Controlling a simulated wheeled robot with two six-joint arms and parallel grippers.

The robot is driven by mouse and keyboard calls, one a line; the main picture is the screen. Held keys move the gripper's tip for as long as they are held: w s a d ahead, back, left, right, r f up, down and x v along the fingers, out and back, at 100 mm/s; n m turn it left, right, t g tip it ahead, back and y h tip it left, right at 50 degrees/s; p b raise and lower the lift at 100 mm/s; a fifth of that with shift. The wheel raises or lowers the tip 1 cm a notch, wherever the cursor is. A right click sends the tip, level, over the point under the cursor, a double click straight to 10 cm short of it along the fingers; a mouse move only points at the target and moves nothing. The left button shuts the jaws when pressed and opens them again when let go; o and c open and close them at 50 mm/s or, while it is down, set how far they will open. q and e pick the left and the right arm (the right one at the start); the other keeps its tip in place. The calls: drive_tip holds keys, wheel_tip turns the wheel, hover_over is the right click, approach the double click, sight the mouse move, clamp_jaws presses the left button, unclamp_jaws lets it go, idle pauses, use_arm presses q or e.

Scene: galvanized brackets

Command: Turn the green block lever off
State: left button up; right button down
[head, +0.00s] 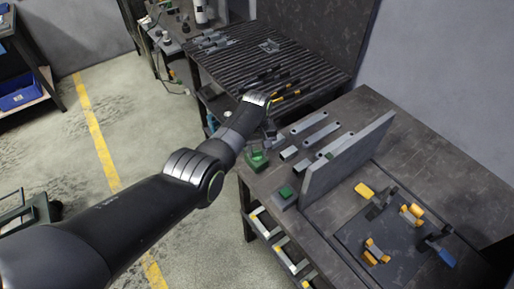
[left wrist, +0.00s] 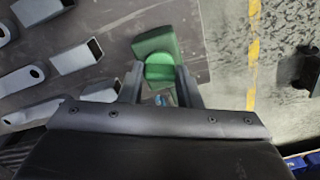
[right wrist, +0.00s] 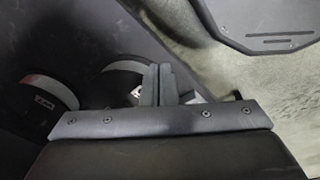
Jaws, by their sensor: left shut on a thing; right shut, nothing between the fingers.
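The green block lever (head: 256,159) is at the left edge of the workbench, partly hidden by my left arm in the head view. In the left wrist view the green block (left wrist: 152,41) shows with a rounded lighter green part (left wrist: 160,67) between my fingers. My left gripper (left wrist: 160,74) is shut on that green part. Its fingertips (head: 268,141) are small in the head view. The lever's exact angle is hard to tell. My right gripper (right wrist: 160,72) is shut and empty, apart from the bench, and shows only in the right wrist view.
A grey box with a green top (head: 286,192) stands nearer, next to an upright grey panel (head: 346,160). Beyond the panel is a dark mat (head: 390,250) with orange clamps. A slatted table (head: 265,62) stands behind.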

sight(257, 151)
use_arm(q)
drive_tip(key=shift+n, duration=2.2)
drive_tip(key=o, duration=1)
drive_tip(key=shift+r+p, duration=0.35)
drive_tip(key=shift+r, duration=0.1)
wheel_tip(257, 151, up, 5)
drive_tip(key=shift+p, duration=0.45)
wheel_tip(257, 151, up, 12)
drive_tip(key=shift+f+b, duration=0.2)
drive_tip(key=shift+b, duration=0.8)
